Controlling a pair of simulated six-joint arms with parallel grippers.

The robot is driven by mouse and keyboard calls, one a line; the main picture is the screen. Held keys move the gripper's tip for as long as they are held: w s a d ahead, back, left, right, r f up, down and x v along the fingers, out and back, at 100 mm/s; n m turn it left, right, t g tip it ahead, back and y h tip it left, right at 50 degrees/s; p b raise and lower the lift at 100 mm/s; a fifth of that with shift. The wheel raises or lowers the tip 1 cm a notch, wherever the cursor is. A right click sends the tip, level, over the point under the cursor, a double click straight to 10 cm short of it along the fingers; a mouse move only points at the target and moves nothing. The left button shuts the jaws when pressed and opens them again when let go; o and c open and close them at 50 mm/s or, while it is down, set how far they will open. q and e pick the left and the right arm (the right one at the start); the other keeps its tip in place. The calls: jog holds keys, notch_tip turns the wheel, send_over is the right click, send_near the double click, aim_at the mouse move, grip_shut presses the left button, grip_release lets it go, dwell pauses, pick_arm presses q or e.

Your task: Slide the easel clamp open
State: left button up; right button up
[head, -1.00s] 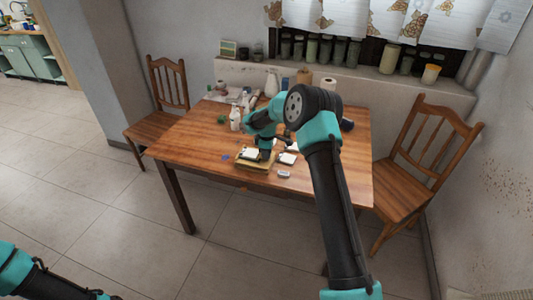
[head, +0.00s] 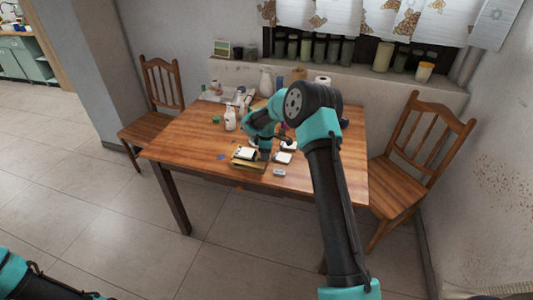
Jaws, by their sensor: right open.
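A small wooden easel-like stand (head: 236,164) lies low near the front edge of the wooden table, with a white panel (head: 245,153) on it. Its clamp is too small to make out. My right gripper (head: 267,154) is over the table just right of the stand and close to it. It is open, with its fingers small and partly hidden by my own wrist. I cannot tell whether it touches the stand. My left arm shows at the lower left corner, but its gripper is out of view.
White blocks (head: 283,158) and a small pale piece (head: 279,172) lie right of the stand. A white bottle (head: 230,119) and other bottles stand behind on the table (head: 190,142). Wooden chairs (head: 162,90) flank it. The table's left front is mostly clear.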

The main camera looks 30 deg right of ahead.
notch_tip(320, 180, up, 17)
jog(key=shift+s+r, duration=0.2)
dwell(0.4)
jog(key=shift+a, duration=0.15)
jog(key=s+a+f+m+y, duration=0.1)
jog(key=s+a+f, duration=0.35)
jog(key=f, duration=0.35)
jog(key=s+a+f+m+y, duration=0.1)
jog(key=s+a+f+m, duration=0.15)
jog(key=a+f, duration=0.35)
jog(key=s+a+f+m+y, duration=0.1)
jog(key=s+a+f, duration=0.3)
jog(key=f, duration=0.5)
jog(key=s+a+f+m, duration=0.2)
jog(key=s+f, duration=0.1)
jog(key=s, duration=0.4)
jog(key=s+a+f+m, duration=0.3)
jog(key=s, duration=0.5)
jog(key=s+a+f+m+y, duration=0.1)
jog(key=s+a+f+m, duration=0.1)
jog(key=s, duration=0.6)
jog(key=shift+s+a+f+t, duration=0.25)
jog(key=shift+a+f+t, duration=0.05)
jog(key=shift+a+f, duration=0.15)
jog(key=shift+m, duration=0.25)
